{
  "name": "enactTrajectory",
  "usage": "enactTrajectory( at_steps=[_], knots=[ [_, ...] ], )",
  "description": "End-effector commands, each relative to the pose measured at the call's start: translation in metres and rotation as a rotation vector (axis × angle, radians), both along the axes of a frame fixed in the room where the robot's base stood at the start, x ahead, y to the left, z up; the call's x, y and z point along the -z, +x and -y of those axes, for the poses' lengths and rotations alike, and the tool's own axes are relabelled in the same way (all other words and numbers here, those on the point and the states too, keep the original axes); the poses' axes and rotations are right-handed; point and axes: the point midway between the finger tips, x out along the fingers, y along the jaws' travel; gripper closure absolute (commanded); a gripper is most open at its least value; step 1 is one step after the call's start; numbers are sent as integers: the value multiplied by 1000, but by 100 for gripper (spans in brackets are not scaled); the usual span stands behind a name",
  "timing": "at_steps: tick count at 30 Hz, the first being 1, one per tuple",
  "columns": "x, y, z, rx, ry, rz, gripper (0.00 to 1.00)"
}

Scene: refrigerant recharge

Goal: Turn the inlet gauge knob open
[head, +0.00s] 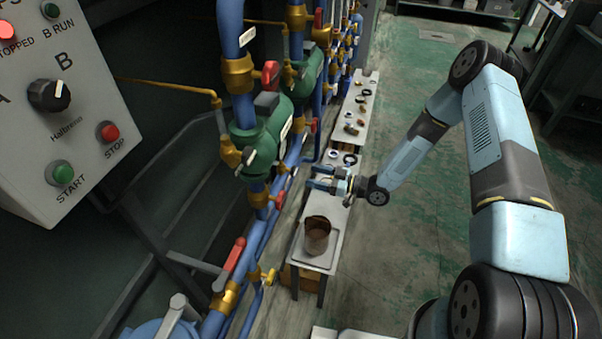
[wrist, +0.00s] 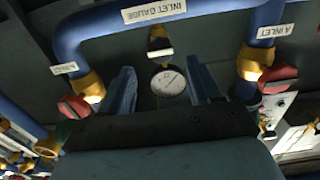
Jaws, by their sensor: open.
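In the wrist view, the label "INLET GAUGE" (wrist: 153,11) is on a blue pipe at the top. Below it a yellow fitting (wrist: 158,34) carries a pale crosswise piece (wrist: 160,52), which looks like the knob. The round white gauge (wrist: 167,83) hangs under it. My gripper (wrist: 160,66) is open, with one blue finger on each side of the gauge and nothing between the fingers that I can see being touched. The distance to the knob is hard to judge. In the head view my gripper (head: 313,178) points left toward the pipes; the gauge cannot be made out there.
Red valve handles (wrist: 75,107) and (wrist: 277,74) flank the gauge on blue pipes. In the head view, a low bench (head: 330,255) holds a brown container (head: 316,236) below my gripper. A control panel (head: 62,110) stands at the left. Green floor (head: 420,240) is clear at the right.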

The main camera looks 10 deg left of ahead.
Motion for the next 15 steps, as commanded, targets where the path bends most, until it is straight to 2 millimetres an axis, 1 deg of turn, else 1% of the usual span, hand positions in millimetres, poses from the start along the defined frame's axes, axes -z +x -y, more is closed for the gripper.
enactTrajectory(
  at_steps=[15],
  knots=[
    [0, 3, -50, -1, -1, 0, 37]
  ],
)
